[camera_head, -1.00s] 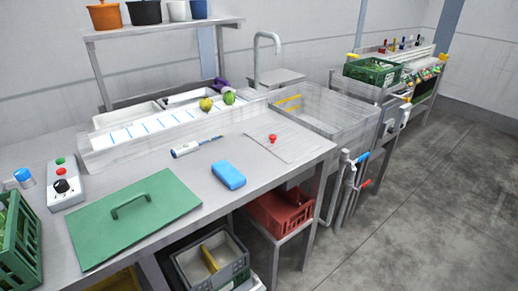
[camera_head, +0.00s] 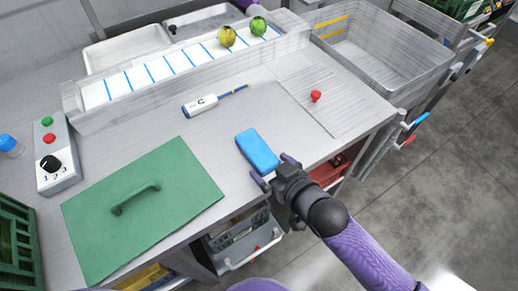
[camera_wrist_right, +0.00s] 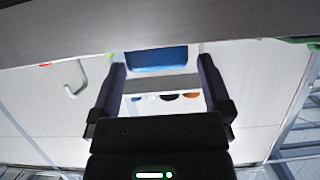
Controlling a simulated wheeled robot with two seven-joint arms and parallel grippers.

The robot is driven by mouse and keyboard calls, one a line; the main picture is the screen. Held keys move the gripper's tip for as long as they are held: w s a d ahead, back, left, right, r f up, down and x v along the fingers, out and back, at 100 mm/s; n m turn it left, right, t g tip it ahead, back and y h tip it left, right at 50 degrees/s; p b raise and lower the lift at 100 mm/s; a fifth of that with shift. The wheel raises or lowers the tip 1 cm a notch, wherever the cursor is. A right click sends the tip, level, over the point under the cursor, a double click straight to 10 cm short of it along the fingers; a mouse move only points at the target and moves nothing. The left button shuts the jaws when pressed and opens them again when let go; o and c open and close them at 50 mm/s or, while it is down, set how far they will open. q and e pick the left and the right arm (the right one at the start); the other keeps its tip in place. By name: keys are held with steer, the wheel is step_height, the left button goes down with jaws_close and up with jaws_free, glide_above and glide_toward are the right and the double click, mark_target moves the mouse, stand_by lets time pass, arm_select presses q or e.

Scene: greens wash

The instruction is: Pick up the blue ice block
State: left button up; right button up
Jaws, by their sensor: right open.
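The blue ice block (camera_head: 257,149) lies flat on the steel counter near its front edge in the head view. In the right wrist view the blue ice block (camera_wrist_right: 156,60) shows beyond and between my fingers. My right gripper (camera_head: 275,171) is open at the counter's front edge, its two fingertips just at the near end of the block. I cannot tell if they touch it. In the right wrist view my right gripper (camera_wrist_right: 160,80) has both fingers spread with nothing held between them. My left gripper is not in view.
A green lid with a handle (camera_head: 142,207) lies left of the block. A probe thermometer (camera_head: 201,105) lies behind it. A red knob (camera_head: 316,96) is on the ridged board (camera_head: 340,105) at right. A control box (camera_head: 57,165) stands at far left.

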mark_target(257, 152)
steer(key=b+x, duration=0.1)
steer(key=x, duration=0.2)
steer(key=shift+w+a+f, duration=0.1)
steer(key=shift+w, duration=0.1)
steer(key=c, duration=1.2)
